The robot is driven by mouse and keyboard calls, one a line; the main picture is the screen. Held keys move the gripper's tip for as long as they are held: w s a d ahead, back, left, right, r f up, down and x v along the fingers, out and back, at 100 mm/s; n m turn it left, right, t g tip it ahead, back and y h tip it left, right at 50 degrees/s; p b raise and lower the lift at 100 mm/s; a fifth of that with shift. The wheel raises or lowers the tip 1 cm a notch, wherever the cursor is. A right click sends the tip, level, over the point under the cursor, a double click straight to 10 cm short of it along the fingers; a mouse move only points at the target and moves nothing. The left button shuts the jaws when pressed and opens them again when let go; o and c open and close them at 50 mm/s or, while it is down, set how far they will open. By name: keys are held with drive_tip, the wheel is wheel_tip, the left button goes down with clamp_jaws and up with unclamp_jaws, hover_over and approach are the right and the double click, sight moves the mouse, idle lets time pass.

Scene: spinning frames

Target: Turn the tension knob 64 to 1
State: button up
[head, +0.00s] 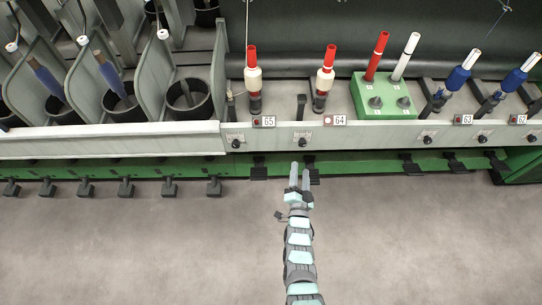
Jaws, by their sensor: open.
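The tension knob 64 (304,142) is a small black knob with a pale scale plate above it, on the front of the grey rail, left of and below the label 64 (338,120). The numbers on its scale are too small to read. My gripper (300,168) is open and empty, with its two pale fingers pointing up the picture towards the knob. Its tips show just below the knob in the picture. No contact shows, and the depth between them cannot be told.
Similar knobs sit left (236,143) and right (428,140) on the rail. Black pedals (259,170) stick out of the green base bar (140,165) below. The floor (420,240) is clear.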

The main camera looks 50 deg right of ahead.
sight(303, 145)
drive_tip(key=b+x, duration=0.1)
drive_tip(key=x, duration=0.5)
drive_tip(key=b+x, duration=0.1)
drive_tip(key=x, duration=0.2)
drive_tip(key=shift+s+d+b, duration=0.15)
drive_tip(key=shift+d+b, duration=0.2)
drive_tip(key=shift+d, duration=0.1)
drive_tip(key=shift+x, duration=0.85)
drive_tip(key=shift+r, duration=0.15)
clamp_jaws()
